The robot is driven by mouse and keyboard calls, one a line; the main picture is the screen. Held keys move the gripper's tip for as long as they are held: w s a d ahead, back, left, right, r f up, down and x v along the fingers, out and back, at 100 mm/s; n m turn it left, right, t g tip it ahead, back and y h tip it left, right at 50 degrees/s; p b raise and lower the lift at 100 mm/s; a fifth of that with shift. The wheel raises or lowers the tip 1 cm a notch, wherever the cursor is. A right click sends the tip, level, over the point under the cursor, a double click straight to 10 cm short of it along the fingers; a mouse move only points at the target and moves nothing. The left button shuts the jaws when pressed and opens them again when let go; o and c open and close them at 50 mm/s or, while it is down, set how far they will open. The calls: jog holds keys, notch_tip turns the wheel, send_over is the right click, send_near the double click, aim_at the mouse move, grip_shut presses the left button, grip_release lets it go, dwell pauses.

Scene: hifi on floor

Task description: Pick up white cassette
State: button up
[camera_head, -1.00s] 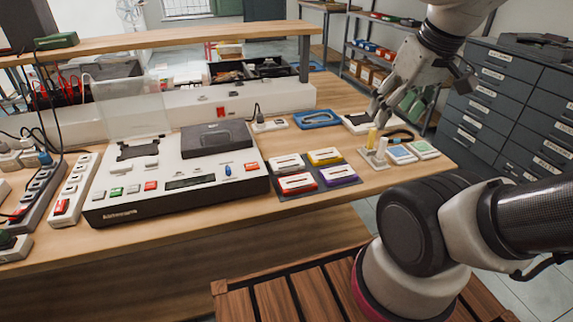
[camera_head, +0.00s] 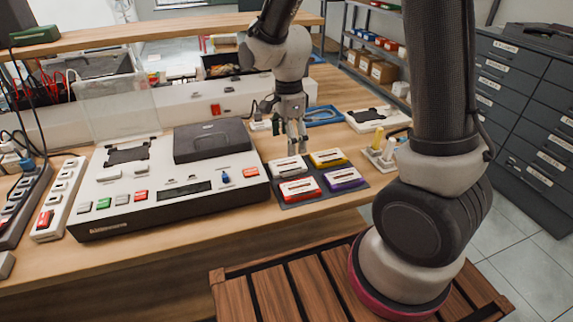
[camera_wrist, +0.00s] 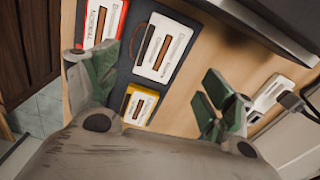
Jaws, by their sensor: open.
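The white cassette (camera_head: 284,168) lies at the back left of a dark tray (camera_head: 318,193) on the wooden table. It also shows in the wrist view (camera_wrist: 161,48), upper middle, with a brown window and a printed label. Beside it on the tray are a red cassette (camera_head: 300,190), a yellow cassette (camera_head: 329,158) and a purple cassette (camera_head: 345,178). My gripper (camera_head: 297,149) points down just above and behind the white cassette. The purple cassette is out of the wrist view.
A large cassette deck (camera_head: 165,185) with a raised clear lid stands close left of the tray. White holders with a yellow peg (camera_head: 379,137) stand to the right. A blue tray (camera_head: 321,115) and a white device (camera_head: 377,119) lie behind.

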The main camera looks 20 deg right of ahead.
aim_at(287, 165)
jog(key=shift+m, duration=0.5)
jog(key=shift+f, duration=0.3)
notch_tip(287, 165, down, 7)
jog(key=shift+a+f, duration=0.1)
jog(key=shift+a, duration=0.05)
jog(key=c, duration=1.1)
